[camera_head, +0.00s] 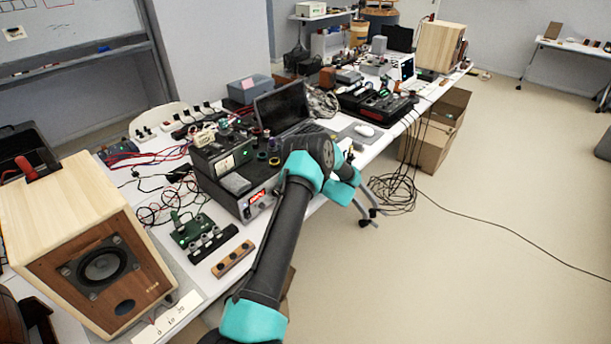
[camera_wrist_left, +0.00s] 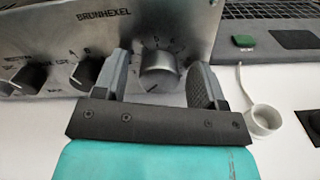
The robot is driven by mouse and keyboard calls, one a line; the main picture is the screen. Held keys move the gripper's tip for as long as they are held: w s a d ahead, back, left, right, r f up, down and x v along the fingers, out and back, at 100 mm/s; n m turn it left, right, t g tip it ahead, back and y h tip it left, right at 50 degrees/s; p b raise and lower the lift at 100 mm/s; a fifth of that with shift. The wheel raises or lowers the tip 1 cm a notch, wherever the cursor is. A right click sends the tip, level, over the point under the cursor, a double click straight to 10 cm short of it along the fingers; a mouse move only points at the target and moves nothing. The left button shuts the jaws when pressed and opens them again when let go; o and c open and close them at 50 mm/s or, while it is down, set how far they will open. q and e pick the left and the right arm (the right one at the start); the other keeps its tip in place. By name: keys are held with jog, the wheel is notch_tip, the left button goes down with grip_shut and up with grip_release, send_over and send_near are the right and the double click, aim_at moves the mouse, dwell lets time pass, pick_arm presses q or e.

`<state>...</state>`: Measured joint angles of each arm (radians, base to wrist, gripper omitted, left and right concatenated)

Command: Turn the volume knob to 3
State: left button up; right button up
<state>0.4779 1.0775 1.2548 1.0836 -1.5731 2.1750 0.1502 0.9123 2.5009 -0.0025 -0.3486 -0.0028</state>
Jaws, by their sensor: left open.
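My left gripper (camera_wrist_left: 160,64) is open, one finger on each side of the knob, with a visible gap at the right finger. I cannot tell whether the left finger touches it. In the head view, my left arm reaches over the bench and hides the knob and its fingertips. My right gripper is in neither view.
Another dark selector knob (camera_wrist_left: 88,72) is left of my fingers. A small white cup (camera_wrist_left: 264,120) stands close on the right.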

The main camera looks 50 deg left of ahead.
pick_arm(q)
jog(key=shift+c, duration=0.4)
jog(key=c, duration=0.9)
jog(key=shift+o, duration=0.2)
jog(key=shift+m, duration=0.4)
jog(key=m, duration=0.3)
jog(key=shift+w, duration=0.1)
jog(key=m, duration=0.4)
jog(key=shift+f, duration=0.1)
jog(key=m, duration=0.4)
jog(key=shift+w+m, duration=0.1)
jog(key=shift+m, duration=0.2)
jog(key=shift+f+m, duration=0.15)
jog(key=shift+m, duration=1.65)
